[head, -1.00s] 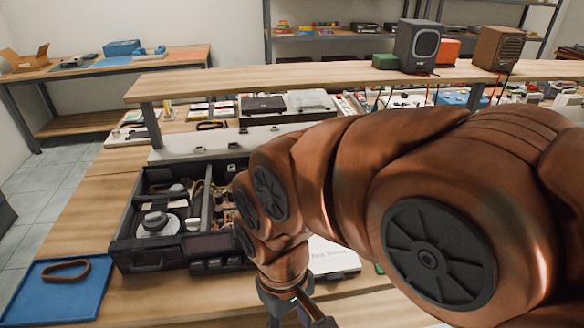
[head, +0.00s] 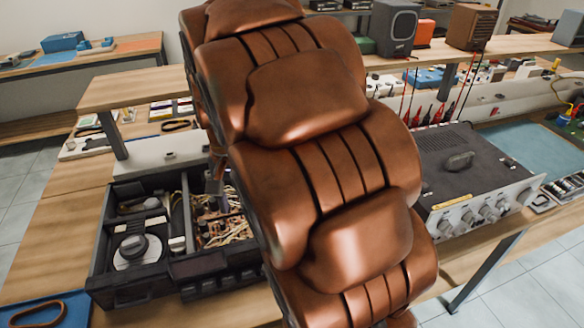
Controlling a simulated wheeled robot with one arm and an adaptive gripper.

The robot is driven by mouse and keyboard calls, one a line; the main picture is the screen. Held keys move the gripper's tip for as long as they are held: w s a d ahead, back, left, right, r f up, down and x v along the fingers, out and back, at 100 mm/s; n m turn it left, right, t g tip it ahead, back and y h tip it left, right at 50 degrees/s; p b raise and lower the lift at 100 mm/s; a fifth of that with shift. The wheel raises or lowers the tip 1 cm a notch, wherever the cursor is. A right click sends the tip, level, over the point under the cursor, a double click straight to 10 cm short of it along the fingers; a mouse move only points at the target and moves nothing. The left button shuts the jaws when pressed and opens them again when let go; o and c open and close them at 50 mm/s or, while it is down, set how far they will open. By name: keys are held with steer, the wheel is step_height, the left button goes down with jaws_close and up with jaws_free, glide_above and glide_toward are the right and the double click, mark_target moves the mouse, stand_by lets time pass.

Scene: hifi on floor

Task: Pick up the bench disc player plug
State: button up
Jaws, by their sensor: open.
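The opened bench disc player (head: 118,291) is a black case on the bench, left of my arm. A round disc mechanism (head: 134,250) sits in its left compartment, and boards with tangled pale wires (head: 222,226) fill its right one. I cannot make out its plug; it may be hidden behind my arm. My copper arm covers the middle of the view. A small grey part of my gripper (head: 214,183) shows beyond the arm, above the back of the player's right compartment. Its fingertips are mostly hidden, and I see nothing held.
A grey bench instrument (head: 455,170) with knobs stands right of my arm, with red and black leads behind it. A raised wooden shelf (head: 135,91) runs behind, carrying speakers. A blue tray (head: 75,315) with a brown band lies at the lower left. Bare bench shows left of the player.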

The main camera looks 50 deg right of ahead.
steer(key=w+d+f+m, duration=0.2)
steer(key=w+d+m, duration=0.2)
steer(key=d, duration=0.6)
steer(key=w+d+f+m+t+p, duration=0.1)
steer(key=w+d+f+m, duration=0.2)
steer(key=d, duration=0.8)
steer(key=w+d+f+m+p, duration=0.1)
steer(key=w+d+m, duration=0.4)
steer(key=d, duration=0.5)
steer(key=shift+w+d+f+m+t+y, duration=0.15)
steer(key=shift+w+f+m+t+y, duration=0.05)
steer(key=shift+f+m, duration=0.2)
steer(key=shift+w+d+f+m+t+y, duration=0.1)
steer(key=shift+w+f+m+t+y, duration=0.15)
steer(key=shift+f, duration=0.25)
steer(key=shift+s+d+f+m+p, duration=0.1)
steer(key=shift+d+f+m+p, duration=0.3)
steer(key=shift+d, duration=0.2)
steer(key=shift+a+f+p, duration=0.25)
steer(key=shift+f+p, duration=0.25)
steer(key=shift+f, duration=0.75)
steer(key=shift+a+f+p, duration=0.25)
steer(key=shift+f+p, duration=0.3)
steer(key=shift+f, duration=0.75)
steer(key=shift+a+f+p, duration=0.25)
steer(key=shift+f+p, duration=0.25)
steer(key=shift+f, duration=0.75)
jaws_close()
